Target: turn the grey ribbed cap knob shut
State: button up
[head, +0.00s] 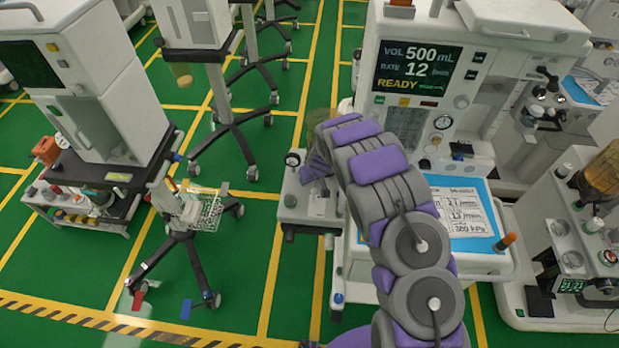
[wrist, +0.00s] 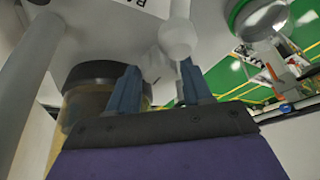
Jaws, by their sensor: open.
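In the wrist view my gripper (wrist: 160,85) has its two blue fingers apart. A small pale grey knob-like part (wrist: 157,65) shows between and just beyond the fingertips. Ribs on it are too blurred to make out, and I cannot tell whether the fingers touch it. A round white knob (wrist: 177,38) is just above it. In the head view my purple and grey arm reaches over a small unit (head: 296,212) beside the central cart and hides my fingertips and the knob.
An amber canister (wrist: 62,130) with a dark cap is close on the left in the wrist view. A green-ringed part (wrist: 255,15) is at upper right. In the head view, a gauge (head: 293,159) stands left of my arm, and the central cart (head: 420,70) stands behind it.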

jog(key=v, duration=1.6)
jog(key=shift+r+p, duration=0.25)
jog(key=shift+p, duration=0.05)
jog(key=shift+o, duration=0.4)
jog(key=shift+s, duration=0.15)
